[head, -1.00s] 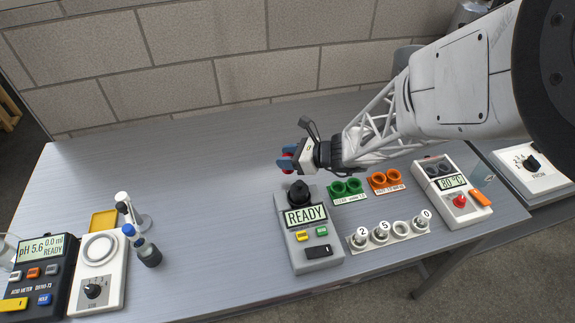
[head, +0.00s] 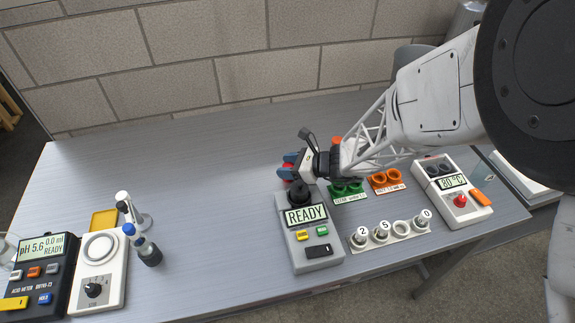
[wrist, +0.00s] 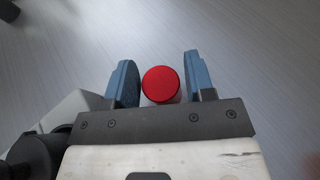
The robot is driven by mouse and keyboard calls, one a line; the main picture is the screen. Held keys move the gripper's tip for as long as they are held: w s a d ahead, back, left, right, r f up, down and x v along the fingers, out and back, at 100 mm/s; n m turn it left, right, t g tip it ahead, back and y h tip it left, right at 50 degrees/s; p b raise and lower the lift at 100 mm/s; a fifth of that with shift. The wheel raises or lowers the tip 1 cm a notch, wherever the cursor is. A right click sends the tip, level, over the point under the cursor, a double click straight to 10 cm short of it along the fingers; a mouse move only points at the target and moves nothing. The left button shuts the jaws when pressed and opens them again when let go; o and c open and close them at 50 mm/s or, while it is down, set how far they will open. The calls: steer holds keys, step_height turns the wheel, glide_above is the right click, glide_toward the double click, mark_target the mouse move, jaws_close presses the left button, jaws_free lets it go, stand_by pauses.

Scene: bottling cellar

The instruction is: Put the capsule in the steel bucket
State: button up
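The capsule (wrist: 160,84) shows in the wrist view as a round red top with a pale side below it. It lies between the two blue fingers of my gripper (wrist: 163,82). Its left edge is close to the left finger, and a thin gap shows at the right finger. The fingers look spread around it. In the head view my gripper (head: 289,166) is behind the READY device, with a bit of red between its fingers. A grey vessel (head: 403,54), partly hidden behind my arm at the back right, may be the steel bucket; I cannot be sure.
The READY device (head: 318,252) stands just in front of my gripper. Green rings (head: 347,188), orange rings (head: 386,180), a numbered strip (head: 392,236) and a temperature box (head: 455,195) lie to its right. A pH meter (head: 38,275) is far left.

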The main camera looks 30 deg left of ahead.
steer(key=shift+o, duration=1.3)
steer(key=shift+r, duration=0.2)
steer(key=v, duration=1.1)
steer(key=shift+r, duration=0.1)
steer(key=shift+d+r, duration=0.15)
steer(key=shift+d, duration=0.3)
steer(key=shift+r, duration=0.1)
steer(key=s+d+r+n+t+h, duration=0.1)
steer(key=s+d+r+n+h, duration=0.25)
steer(key=d+r, duration=0.35)
steer(key=s+d+r+n+h, duration=0.2)
steer(key=d+r+n, duration=0.25)
steer(key=d, duration=0.45)
steer(key=s+d+r+n+t+h, duration=0.1)
steer(key=s+d+r+n+h, duration=0.1)
steer(key=d, duration=0.5)
steer(key=s+d+r+n+t+h, duration=0.2)
steer(key=s+d+r+n+h, duration=0.1)
steer(key=s+d, duration=0.3)
steer(key=s+d+r+n+t+h, duration=0.1)
steer(key=s+d+r, duration=0.4)
steer(key=d, duration=0.5)
steer(key=shift+n+h, duration=0.7)
steer(key=shift+h, duration=0.35)
